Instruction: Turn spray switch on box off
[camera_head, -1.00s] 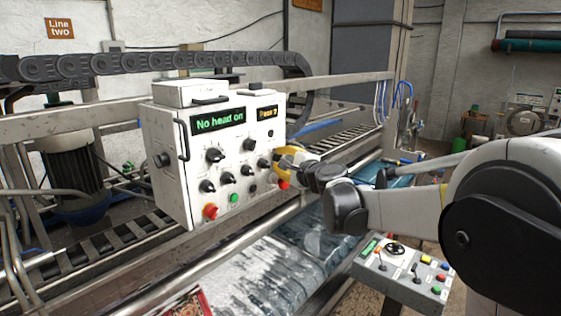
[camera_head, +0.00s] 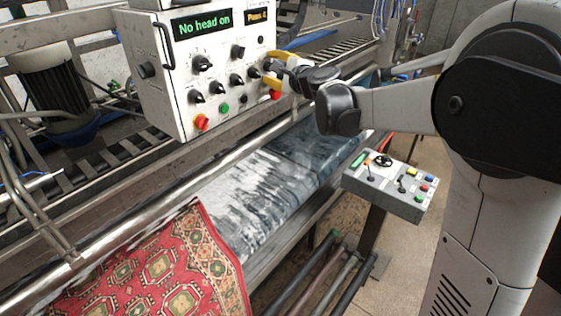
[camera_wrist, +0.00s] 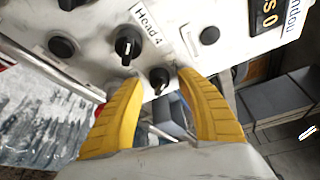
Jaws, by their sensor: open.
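The white control box (camera_head: 165,100) faces me with a green "No head on" display, a smaller display and several black knobs. None of the knobs has a label I can read as spray. My gripper (camera_head: 268,71) has yellow fingers and is at the lower right of the box front, close to its right knobs. In the wrist view my gripper (camera_wrist: 158,85) is open, with a small black knob (camera_wrist: 160,75) seen between the fingertips. I cannot tell if the fingers touch it. A larger black knob (camera_wrist: 127,47) by a "Head 4" label is just left of it.
A metal rail (camera_head: 180,178) runs below. A red patterned rug (camera_head: 150,270) lies on the wet bed. A grey control panel (camera_head: 385,195) stands at the right.

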